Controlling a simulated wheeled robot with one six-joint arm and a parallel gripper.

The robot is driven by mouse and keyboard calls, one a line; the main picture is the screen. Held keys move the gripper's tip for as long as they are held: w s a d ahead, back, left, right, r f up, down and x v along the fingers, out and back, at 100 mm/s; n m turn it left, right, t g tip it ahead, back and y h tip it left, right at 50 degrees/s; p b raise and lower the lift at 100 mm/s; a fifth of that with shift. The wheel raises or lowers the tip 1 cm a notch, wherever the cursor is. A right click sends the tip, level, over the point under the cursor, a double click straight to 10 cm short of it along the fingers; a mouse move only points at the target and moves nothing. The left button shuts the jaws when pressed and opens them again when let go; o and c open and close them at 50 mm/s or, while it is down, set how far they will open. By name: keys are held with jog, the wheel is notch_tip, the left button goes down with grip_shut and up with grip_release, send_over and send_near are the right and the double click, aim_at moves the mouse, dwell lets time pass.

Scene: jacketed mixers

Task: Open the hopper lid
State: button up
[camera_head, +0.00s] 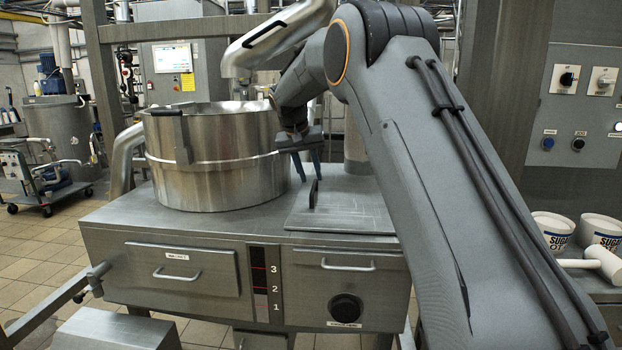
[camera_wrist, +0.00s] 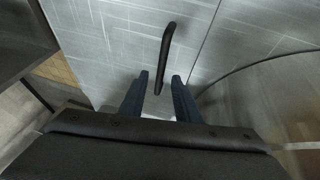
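The hopper lid (camera_head: 345,219) is a flat grey metal plate lying shut on top of the machine, right of the big steel vessel. A black bar handle (camera_head: 313,194) stands up near its left side. In the wrist view the lid (camera_wrist: 115,40) fills the upper middle, with the handle (camera_wrist: 167,52) running lengthwise. My gripper (camera_head: 309,179) is above the lid by the handle, pointing down. In the wrist view my gripper (camera_wrist: 159,82) has its two blue fingers apart, and the handle's near end shows between them. Contact cannot be told.
The round steel vessel (camera_head: 215,175) stands close left of my gripper; its curved wall (camera_wrist: 265,95) shows at right in the wrist view. The machine front has drawers and a black knob (camera_head: 345,307). White tubs (camera_head: 553,230) and a white mallet (camera_head: 598,262) are at right.

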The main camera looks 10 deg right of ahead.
jog(key=shift+x, duration=1.35)
jog(key=shift+a, duration=0.1)
grip_shut()
